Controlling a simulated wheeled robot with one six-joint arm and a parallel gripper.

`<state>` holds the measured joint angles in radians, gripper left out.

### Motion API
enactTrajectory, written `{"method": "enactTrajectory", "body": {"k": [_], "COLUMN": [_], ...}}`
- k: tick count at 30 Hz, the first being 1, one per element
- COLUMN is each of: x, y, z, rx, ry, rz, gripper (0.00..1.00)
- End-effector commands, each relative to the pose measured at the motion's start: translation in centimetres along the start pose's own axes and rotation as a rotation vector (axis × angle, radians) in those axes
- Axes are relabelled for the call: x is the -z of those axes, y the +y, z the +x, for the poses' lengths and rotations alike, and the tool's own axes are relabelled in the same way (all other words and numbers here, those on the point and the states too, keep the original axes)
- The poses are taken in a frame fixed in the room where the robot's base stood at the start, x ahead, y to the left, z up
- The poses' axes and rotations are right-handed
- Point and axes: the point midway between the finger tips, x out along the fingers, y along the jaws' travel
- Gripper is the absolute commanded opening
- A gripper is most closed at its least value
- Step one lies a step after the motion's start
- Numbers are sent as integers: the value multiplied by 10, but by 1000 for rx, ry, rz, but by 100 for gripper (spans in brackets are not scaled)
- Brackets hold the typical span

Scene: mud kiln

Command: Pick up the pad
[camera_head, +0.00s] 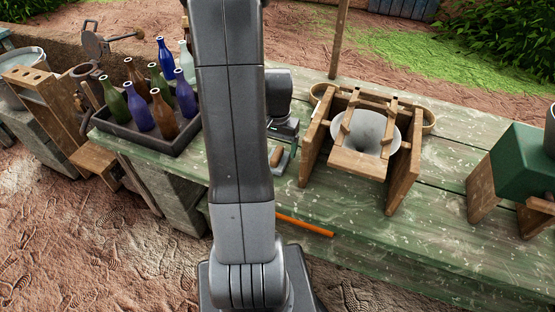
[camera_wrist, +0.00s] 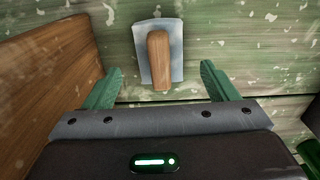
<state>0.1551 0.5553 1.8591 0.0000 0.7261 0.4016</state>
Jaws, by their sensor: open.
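The pad (camera_wrist: 160,58) looks like a small grey-blue plate with a wooden handle on top. It lies on the green worktop, and in the head view (camera_head: 277,157) it is partly hidden by my arm. My gripper (camera_wrist: 160,70) is open, with its two green fingers apart on the left and right of the handle. In the wrist view the handle lies between the fingers, near their tips. Nothing is held. In the head view my gripper is mostly behind my arm, just beyond the pad.
A wooden frame holding a pale funnel-like bowl (camera_head: 370,128) stands close right of the pad. A tray (camera_head: 150,141) of several bottles stands to the left. An orange rod (camera_head: 305,224) lies nearer the front edge. A green block (camera_head: 520,160) is at far right.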

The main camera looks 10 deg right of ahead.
Motion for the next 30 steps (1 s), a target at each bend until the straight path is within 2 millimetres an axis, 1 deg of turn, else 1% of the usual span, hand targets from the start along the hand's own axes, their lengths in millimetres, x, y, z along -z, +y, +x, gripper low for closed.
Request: {"method": "enactTrajectory", "body": {"k": [1,6,9,12,18,19,23,24,26,28,29,30], "x": [-2,-2,-2,-2,-2,-2,-2,-2,-2,-2,-2,-2], "y": [1,1,1,1,1,1,1,1,1,1,1,1], "z": [7,30,38,42,43,43,43,43,43,42,42,42], "rx": [-2,-2,-1,-1,0,0,0,0,0,0,0,0], "ry": [-5,-5,-3,-1,-1,-1,-1,-1,-1,-1,-1,-1], "rz": [0,0,0,0,0,0,0,0,0,0,0,0], "gripper": [80,80,80,80,80,78,52,45,33,31,28,28]}}
